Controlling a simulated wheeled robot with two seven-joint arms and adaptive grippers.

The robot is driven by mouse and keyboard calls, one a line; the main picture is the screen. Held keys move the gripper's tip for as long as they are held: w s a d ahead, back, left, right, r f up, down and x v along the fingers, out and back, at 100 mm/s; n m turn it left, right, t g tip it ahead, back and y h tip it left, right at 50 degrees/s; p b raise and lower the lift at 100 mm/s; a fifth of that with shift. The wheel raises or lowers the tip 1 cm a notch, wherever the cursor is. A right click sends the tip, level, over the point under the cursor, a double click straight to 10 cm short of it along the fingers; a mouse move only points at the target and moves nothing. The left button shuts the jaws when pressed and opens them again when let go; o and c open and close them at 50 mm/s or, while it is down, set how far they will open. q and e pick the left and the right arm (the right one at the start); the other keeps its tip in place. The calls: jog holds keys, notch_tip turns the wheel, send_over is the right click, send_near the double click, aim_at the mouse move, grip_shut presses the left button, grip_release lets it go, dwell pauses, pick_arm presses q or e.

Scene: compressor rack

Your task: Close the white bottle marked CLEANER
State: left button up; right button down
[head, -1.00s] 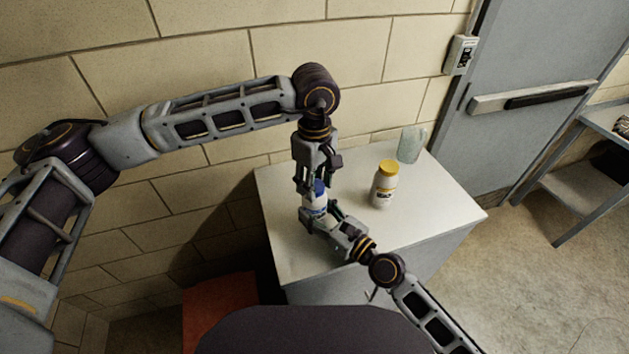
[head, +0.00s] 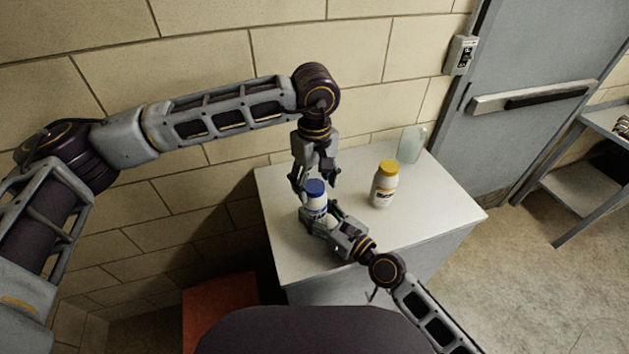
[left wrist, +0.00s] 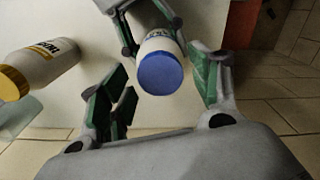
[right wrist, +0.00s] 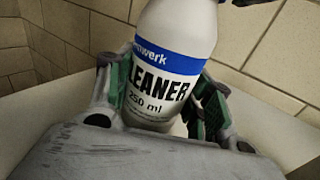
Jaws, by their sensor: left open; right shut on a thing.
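The white bottle (head: 312,209) with a blue band stands upright on the table, and a blue cap (head: 315,188) sits on its top. In the right wrist view the bottle's label (right wrist: 160,82) shows "LEANER" and "250 ml". My right gripper (head: 318,222) is shut around the bottle's body from the near right side. My left gripper (head: 315,182) is open above the bottle, its fingers apart on either side of the cap. In the left wrist view the cap (left wrist: 160,73) lies between the open fingers, with a gap to each. I cannot tell how tightly the cap sits.
A white bottle with a yellow cap (head: 384,186) stands to the right on the table (head: 430,209). A clear pale jug (head: 411,146) stands behind it near the back edge. The brick wall is close behind the table. The table's right front part is clear.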

pick_arm(q)
jog(key=shift+r, duration=2.25)
jog(key=shift+d, duration=0.1)
jog(key=shift+c, duration=0.4)
jog(key=shift+d+r, duration=0.15)
jog(key=shift+r, duration=0.05)
jog(key=shift+d+r, duration=0.3)
jog(key=shift+r, duration=0.5)
jog(key=n, duration=0.2)
jog(key=r+n, duration=0.1)
jog(key=n, duration=0.1)
jog(key=shift+n, duration=0.3)
jog(key=n, duration=0.4)
jog(key=shift+a+r+n, duration=0.25)
jog(key=shift+n, duration=0.05)
jog(key=n, duration=0.5)
jog(key=shift+a, duration=0.2)
jog(key=n, duration=0.5)
jog(key=shift+a, duration=0.1)
